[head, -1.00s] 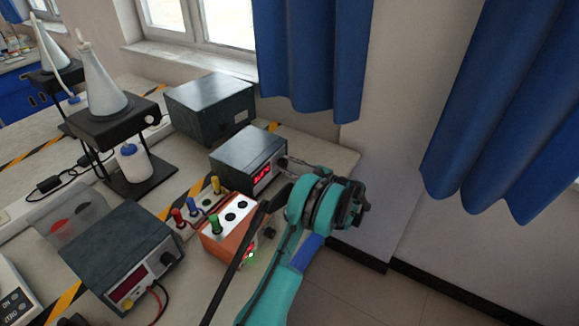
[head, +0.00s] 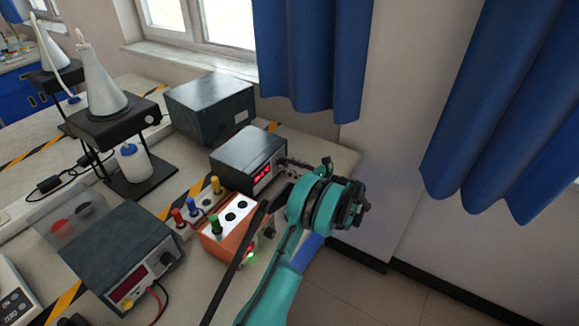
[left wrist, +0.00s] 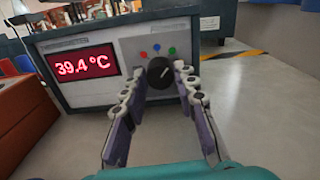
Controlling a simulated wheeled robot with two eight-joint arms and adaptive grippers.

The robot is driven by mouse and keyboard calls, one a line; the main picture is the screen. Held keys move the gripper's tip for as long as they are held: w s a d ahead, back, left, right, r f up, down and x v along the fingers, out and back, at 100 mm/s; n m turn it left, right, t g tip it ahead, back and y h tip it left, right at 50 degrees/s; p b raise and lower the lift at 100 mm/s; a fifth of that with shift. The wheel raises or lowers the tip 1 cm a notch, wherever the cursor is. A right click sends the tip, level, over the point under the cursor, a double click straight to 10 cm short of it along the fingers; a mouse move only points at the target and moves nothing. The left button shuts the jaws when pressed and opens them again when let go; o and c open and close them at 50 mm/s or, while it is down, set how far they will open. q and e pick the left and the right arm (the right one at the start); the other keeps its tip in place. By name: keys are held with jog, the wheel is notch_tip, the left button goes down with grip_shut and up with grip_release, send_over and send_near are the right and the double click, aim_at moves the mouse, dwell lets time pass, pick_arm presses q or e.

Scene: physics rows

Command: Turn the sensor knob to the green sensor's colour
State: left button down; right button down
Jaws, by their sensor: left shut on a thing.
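The black sensor knob (left wrist: 160,72) is on the front of a dark meter box (left wrist: 120,30), below red (left wrist: 143,54), blue (left wrist: 157,47) and green (left wrist: 172,50) dots. Its white mark points up and to the right, towards the green dot. The meter's red display (left wrist: 82,66) reads 39.4 °C. My left gripper (left wrist: 161,84) is shut on the knob, one finger at each side. In the head view the meter box (head: 247,158) stands at the back right of the bench, its knob hidden by my gripper. The green sensor (head: 214,225) stands in an orange box (head: 217,247) with a white top.
A second meter (head: 118,255) is at the front left, and a dark closed box (head: 209,107) at the back. Blue curtains (head: 315,55) hang beyond the bench.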

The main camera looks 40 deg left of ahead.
dwell(0.5)
pick_arm(q)
jog(key=c, duration=1.2)
grip_release()
jog(key=d, duration=0.4)
jog(key=w+d, duration=0.1)
jog(key=d, duration=0.7)
jog(key=shift+w, duration=0.2)
